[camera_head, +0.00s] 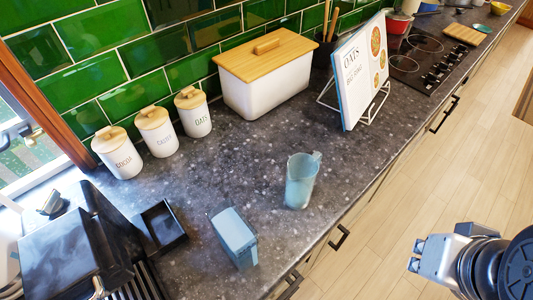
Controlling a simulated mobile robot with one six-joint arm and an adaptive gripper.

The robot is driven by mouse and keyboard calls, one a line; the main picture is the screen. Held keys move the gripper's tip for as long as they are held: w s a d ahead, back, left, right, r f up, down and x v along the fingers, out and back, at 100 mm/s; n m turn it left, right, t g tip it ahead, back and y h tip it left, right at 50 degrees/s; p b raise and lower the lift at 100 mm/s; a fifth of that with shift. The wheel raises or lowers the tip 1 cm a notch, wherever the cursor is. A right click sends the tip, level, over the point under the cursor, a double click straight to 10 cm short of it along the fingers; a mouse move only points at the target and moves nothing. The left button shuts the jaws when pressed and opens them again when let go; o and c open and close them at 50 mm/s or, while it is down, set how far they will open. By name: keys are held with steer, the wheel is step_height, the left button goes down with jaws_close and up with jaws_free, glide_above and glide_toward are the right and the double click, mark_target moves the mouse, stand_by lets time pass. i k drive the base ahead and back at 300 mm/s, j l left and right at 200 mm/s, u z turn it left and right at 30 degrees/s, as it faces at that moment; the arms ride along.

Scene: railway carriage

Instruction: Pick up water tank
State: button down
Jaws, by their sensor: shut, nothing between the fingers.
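A blue, box-shaped container (234,239), which looks like the water tank, stands on the dark stone counter near its front edge. A translucent blue-grey jug (301,181) with a handle stands apart from it, up and to the right. My gripper (415,254) is at the lower right, over the wooden floor and off the counter. It is shut and empty, well to the right of both containers and touching neither. Part of my arm shows at the right edge.
A black machine (70,255) and a small black tray (163,225) are left of the blue container. Behind are three lidded canisters (156,131), a white bin with a wooden lid (264,90) and a cookbook on a stand (362,70). Counter (255,165) around the jug is clear.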

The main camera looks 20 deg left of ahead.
mark_target(237, 235)
steer(key=k+u, duration=0.15)
steer(key=u, duration=1.6)
steer(key=j+z, duration=0.1)
